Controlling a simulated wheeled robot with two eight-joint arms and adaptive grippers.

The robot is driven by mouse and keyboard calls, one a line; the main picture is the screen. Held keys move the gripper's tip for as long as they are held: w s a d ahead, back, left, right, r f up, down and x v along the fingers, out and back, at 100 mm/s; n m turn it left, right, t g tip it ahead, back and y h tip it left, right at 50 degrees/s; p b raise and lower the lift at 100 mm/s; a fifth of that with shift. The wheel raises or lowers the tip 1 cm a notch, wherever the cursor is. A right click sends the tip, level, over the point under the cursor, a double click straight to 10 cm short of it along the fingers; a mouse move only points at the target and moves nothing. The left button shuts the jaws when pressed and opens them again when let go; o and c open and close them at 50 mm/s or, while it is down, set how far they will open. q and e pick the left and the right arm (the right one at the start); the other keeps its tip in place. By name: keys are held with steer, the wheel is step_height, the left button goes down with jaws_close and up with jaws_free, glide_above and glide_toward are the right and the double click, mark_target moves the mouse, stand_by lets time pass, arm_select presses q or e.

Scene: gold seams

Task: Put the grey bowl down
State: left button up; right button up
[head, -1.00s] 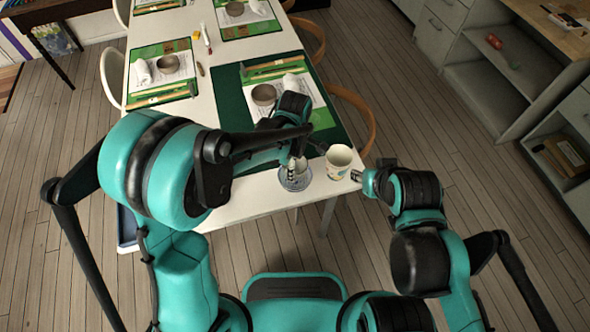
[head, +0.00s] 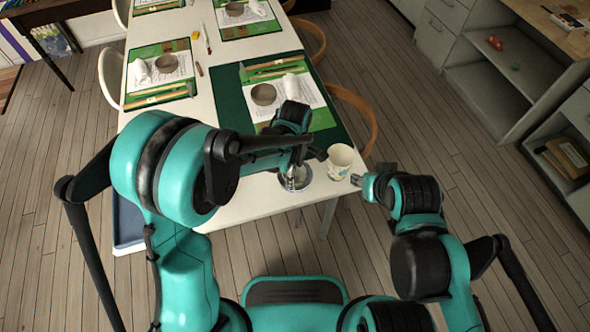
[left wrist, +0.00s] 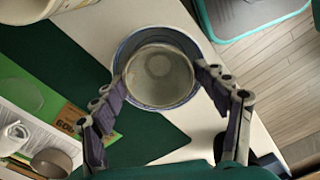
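The grey bowl (left wrist: 160,75) is round and seen from above in the left wrist view, inside the rim of a wider blue-edged dish (left wrist: 124,52). My left gripper (left wrist: 163,76) has a fingertip against each side of the grey bowl. In the head view the blue-edged dish (head: 294,184) is at the table's near edge, and my left gripper (head: 296,172) is over it, partly hiding the bowl. Whether the bowl rests fully on the dish cannot be told. My right gripper (head: 357,180) is beside the table edge, near a white cup; its finger opening is unclear.
The white patterned cup (head: 340,162) stands close right of the dish. A dark green mat (head: 232,106) with another grey bowl (head: 263,94) lies behind. More place settings line the white table (head: 255,198). A chair (head: 362,115) stands at the right side.

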arm_select(q)
steer(key=shift+w, duration=0.15)
steer(key=shift+r, duration=0.3)
step_height(320, 180, up, 13)
steer(key=p, duration=0.5)
steer(key=s+a+r+m+t, duration=0.3)
steer(key=s+a+m, duration=0.3)
steer(key=a, duration=0.3)
steer(key=s+a+r+m+t, duration=0.4)
steer(key=s+a+m, duration=0.2)
steer(key=a+m, duration=0.3)
steer(key=shift+a+r, duration=0.25)
steer(key=shift+r, duration=0.1)
